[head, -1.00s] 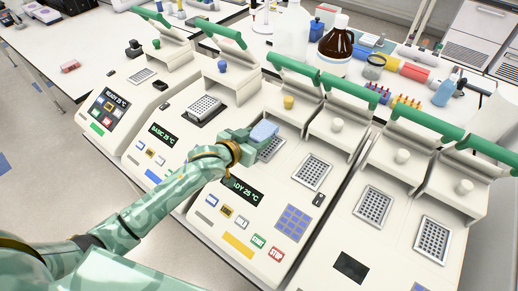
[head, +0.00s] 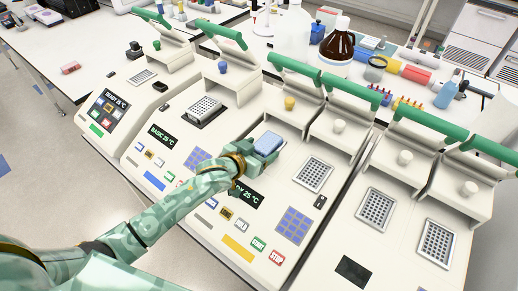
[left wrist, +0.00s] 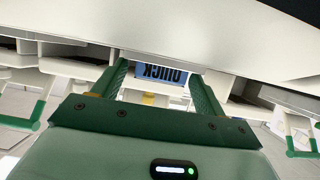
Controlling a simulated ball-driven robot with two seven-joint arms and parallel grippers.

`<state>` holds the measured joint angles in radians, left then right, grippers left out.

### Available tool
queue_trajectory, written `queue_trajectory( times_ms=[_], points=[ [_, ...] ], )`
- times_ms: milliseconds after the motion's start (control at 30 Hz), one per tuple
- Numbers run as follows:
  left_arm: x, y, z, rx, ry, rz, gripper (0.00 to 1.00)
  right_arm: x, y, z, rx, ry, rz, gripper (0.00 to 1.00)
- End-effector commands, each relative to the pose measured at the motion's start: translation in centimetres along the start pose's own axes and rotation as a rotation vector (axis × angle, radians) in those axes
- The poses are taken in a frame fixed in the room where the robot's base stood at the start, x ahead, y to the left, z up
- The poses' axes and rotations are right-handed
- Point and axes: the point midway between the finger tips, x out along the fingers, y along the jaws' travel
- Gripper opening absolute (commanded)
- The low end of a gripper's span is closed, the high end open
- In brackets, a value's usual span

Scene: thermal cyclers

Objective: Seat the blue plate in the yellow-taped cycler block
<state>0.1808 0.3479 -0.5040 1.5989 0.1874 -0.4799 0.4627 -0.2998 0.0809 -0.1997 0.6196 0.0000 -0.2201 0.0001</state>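The blue plate (head: 268,143) is a pale blue slab between the fingers of my left gripper (head: 262,152) in the head view. It is over the left block of the middle cycler, which has a yellow tape strip (head: 238,248) and a yellow lid knob (head: 290,103). Plate and gripper hide that block, so I cannot tell whether the plate touches it. In the left wrist view, the fingers (left wrist: 160,82) stand either side of a blue face with upside-down "QUICK" lettering (left wrist: 160,74). The lid (head: 290,90) behind is raised. My right gripper is out of view.
A bare block (head: 313,174) lies right of the plate on the same machine. The blue-taped cycler (head: 153,180) at left holds a white plate (head: 205,106). Two more bare blocks (head: 376,209) (head: 437,243) lie at right. Raised lids with green handles stand behind. Bottles crowd the back bench.

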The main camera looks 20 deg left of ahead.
Motion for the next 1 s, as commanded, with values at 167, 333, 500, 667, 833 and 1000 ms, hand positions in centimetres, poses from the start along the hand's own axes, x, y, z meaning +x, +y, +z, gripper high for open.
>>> queue_trajectory(
  times_ms=[167,333,500,667,833,1000],
  points=[
    [-1.1,0.0,-0.3,-0.001,0.000,0.001,0.72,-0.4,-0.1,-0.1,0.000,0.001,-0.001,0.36],
    [-4.8,0.0,-0.3,-0.001,-0.001,0.001,0.72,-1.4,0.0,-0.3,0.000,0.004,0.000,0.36],
    [-8.7,0.0,-0.3,-0.001,-0.001,-0.001,0.72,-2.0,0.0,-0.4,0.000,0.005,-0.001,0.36],
    [-11.2,0.0,-0.3,-0.001,0.000,-0.001,0.72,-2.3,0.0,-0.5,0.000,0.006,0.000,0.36],
    [-12.1,0.0,-0.3,-0.001,0.001,-0.001,0.72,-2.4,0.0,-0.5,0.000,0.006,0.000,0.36],
    [-12.1,0.0,-0.3,-0.001,0.001,-0.001,0.72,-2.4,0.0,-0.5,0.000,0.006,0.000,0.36]
  ],
)
